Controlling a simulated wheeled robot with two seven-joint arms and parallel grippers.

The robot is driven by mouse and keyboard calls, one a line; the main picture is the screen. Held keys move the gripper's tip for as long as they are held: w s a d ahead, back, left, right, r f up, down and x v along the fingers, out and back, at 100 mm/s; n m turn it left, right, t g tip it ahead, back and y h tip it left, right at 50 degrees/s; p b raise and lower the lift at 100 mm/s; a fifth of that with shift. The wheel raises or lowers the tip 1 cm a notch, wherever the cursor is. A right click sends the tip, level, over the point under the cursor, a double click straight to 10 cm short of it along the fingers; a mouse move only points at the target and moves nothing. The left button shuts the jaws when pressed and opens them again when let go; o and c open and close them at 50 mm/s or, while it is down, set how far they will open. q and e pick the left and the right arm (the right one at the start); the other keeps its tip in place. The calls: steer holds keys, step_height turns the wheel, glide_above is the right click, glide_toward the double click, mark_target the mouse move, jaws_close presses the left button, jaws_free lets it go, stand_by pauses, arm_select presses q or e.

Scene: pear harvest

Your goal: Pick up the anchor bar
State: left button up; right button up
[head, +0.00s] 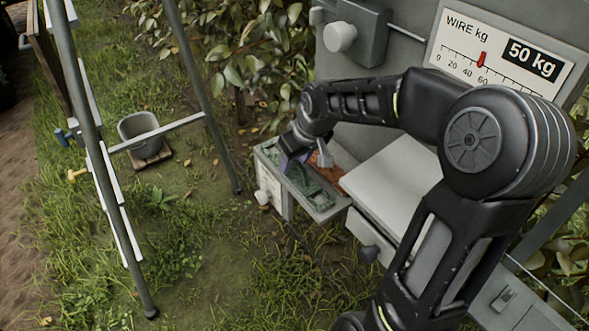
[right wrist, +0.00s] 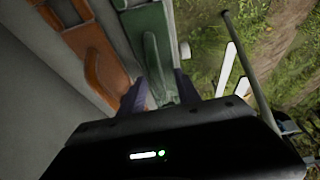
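No label shows which piece is the anchor bar. A green piece with a raised grip (head: 312,187) lies in the left part of an open grey tray (head: 326,213); it also shows in the right wrist view (right wrist: 150,42). An orange piece (head: 332,177) lies beside it, and in the right wrist view it is on the left (right wrist: 97,55). My right gripper (right wrist: 160,92) points down over the green piece, its fingers apart on either side of the grip. I cannot tell whether they touch it. In the head view my arm partly hides the tray. My left gripper is not in view.
A grey cabinet with a wire scale (head: 500,50) stands behind the tray. A pale flat shelf (head: 395,190) is just right of the tray. At left stand a metal tripod frame (head: 100,165) and a grey bucket (head: 140,130). Grass between them is open.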

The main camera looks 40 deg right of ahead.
steer(key=shift+c, duration=0.5)
jaws_close()
stand_by(0.5)
